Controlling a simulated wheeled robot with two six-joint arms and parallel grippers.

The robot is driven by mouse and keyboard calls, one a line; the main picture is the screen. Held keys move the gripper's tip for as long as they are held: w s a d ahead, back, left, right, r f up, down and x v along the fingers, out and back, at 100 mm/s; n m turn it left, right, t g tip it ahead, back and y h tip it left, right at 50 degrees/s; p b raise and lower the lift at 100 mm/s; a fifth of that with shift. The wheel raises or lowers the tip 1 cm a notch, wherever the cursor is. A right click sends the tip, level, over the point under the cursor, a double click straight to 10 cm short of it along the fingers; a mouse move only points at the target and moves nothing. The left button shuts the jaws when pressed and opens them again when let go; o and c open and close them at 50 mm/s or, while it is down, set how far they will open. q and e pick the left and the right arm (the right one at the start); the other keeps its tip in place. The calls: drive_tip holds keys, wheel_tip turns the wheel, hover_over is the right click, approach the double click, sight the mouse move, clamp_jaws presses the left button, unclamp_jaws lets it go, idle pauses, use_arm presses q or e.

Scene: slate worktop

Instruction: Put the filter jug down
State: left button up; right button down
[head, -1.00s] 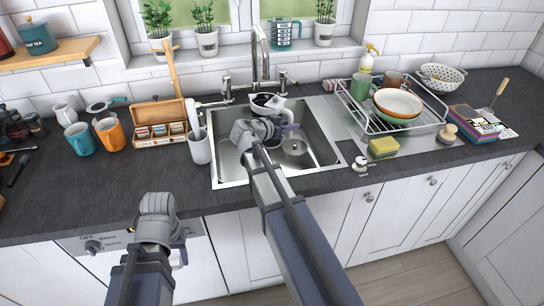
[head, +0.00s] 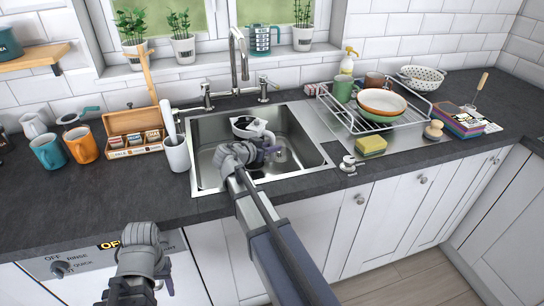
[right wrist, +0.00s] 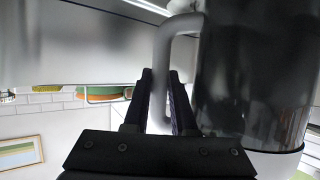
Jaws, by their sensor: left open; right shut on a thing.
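The filter jug (head: 254,127) has a white rim and handle and a dark top, and it is in the sink area below the tap. My right gripper (head: 266,151) is shut on its handle. In the right wrist view the grey handle (right wrist: 160,50) passes between the fingers (right wrist: 162,80), and the dark see-through body (right wrist: 255,75) stands at the right. The gripper and arm hide the jug's lower part in the head view, so I cannot tell whether it touches the sink floor. My left gripper (head: 166,276) is open and empty in front of the worktop edge.
The steel sink (head: 318,160) has raised edges, and a tap (head: 238,60) stands behind it. A dish rack (head: 400,124), a sponge (head: 371,145) and a white utensil pot (head: 177,155) are nearby. The worktop (head: 110,205) front left is clear.

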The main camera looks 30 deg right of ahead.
wheel_tip(320, 180, down, 2)
drive_tip(key=shift+f+b, duration=0.25)
drive_tip(key=shift+b, duration=0.55)
use_arm(q)
wheel_tip(320, 180, down, 2)
drive_tip(key=shift+f, duration=0.15)
use_arm(e)
drive_tip(key=shift+r, duration=0.1)
use_arm(q)
drive_tip(key=shift+f, duration=0.1)
use_arm(e)
drive_tip(key=c, duration=0.7)
unclamp_jaws()
drive_tip(key=shift+c, duration=0.2)
